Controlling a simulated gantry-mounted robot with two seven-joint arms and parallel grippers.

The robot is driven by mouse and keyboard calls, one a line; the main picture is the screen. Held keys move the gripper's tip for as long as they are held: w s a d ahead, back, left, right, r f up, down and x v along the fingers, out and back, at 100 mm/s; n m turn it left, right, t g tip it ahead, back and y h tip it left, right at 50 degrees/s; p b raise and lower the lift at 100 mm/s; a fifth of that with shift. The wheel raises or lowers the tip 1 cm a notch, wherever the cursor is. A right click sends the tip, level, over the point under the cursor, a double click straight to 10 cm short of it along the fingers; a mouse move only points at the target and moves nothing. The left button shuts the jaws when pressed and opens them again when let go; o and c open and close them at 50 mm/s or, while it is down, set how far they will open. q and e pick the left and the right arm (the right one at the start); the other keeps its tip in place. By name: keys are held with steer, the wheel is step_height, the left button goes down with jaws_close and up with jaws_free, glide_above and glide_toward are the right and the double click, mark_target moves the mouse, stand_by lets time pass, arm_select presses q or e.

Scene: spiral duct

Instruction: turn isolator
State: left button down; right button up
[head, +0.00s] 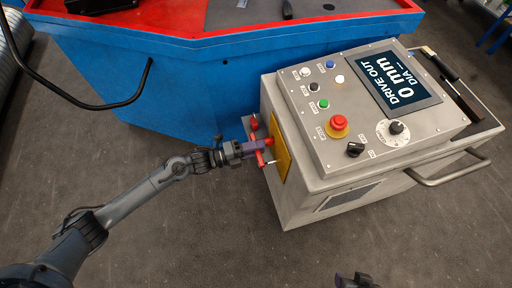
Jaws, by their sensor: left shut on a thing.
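The isolator is on the left side of the grey control cabinet (335,190), with a yellow plate (281,152) and a red handle (268,141). My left gripper (262,145) reaches in from the left and is shut on the red handle. Its fingers hide part of the handle, so its exact angle is hard to tell. A dark tip at the bottom edge looks like my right gripper (355,281); it is cut off by the frame and its jaws cannot be made out.
The cabinet top has a screen (401,80) reading "DRIVE OUT 0 mm", a red emergency button (338,124), small buttons, a dial (393,130) and a black switch (355,149). A metal handle (450,176) juts out front right. A blue machine (180,85) stands behind. Floor in front is clear.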

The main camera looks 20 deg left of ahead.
stand_by(0.5)
arm_select(q)
steer(key=c, duration=1)
jaws_free()
steer(key=shift+c, duration=0.2)
steer(key=shift+s+a, duration=0.25)
steer(key=shift+a, duration=0.1)
steer(key=p+v, duration=0.4)
steer(key=v, duration=0.6)
